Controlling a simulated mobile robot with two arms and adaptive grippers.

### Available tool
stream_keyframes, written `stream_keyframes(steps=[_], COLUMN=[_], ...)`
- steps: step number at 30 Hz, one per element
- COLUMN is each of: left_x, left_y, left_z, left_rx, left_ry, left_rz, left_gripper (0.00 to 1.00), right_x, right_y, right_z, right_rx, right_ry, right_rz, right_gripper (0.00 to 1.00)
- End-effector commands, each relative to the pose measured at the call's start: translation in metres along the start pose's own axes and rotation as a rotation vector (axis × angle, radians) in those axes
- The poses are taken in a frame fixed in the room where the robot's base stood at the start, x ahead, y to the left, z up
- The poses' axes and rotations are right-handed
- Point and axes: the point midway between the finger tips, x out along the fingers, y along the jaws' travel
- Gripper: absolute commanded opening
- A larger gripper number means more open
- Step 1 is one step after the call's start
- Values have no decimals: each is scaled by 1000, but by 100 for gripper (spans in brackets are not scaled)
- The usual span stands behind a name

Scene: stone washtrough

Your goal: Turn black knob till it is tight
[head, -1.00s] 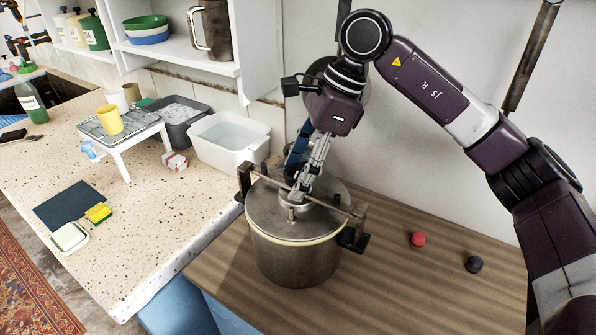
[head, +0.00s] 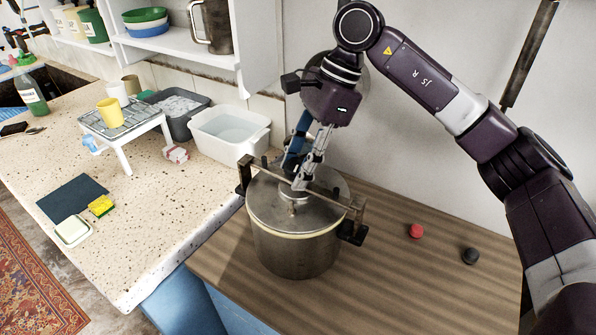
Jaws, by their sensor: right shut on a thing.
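A round metal pot (head: 294,252) stands on the wood-topped cabinet, its lid (head: 265,203) on it. A clamp bar (head: 326,196) crosses over the lid, with a dark clamp at each end. My right gripper (head: 300,183) points down at the middle of the bar, its fingers shut. The black knob in its grip is hidden by the fingers; I cannot see how tight it is. A small metal screw end shows below, just above the lid. My left gripper is not in view.
A red knob-like piece (head: 416,231) and a dark one (head: 470,256) lie on the wooden top (head: 400,285) to the right. A white basin (head: 229,135) stands close behind the pot's left side. The wall is close behind.

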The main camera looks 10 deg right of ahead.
Motion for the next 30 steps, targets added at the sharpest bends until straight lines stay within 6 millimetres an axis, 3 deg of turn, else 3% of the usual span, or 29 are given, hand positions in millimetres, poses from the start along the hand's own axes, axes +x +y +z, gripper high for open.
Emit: stream_keyframes(steps=[5,13,30], left_x=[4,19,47], left_y=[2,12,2], left_z=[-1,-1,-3], left_rx=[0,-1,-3], left_ry=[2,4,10], left_rz=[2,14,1], left_gripper=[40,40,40], right_x=[1,2,2], right_y=[0,0,-1], right_z=[-1,-2,-1], right_rx=[36,243,732], right_ry=[1,1,-1], right_rz=[-19,-106,-310], right_gripper=[26,26,26])
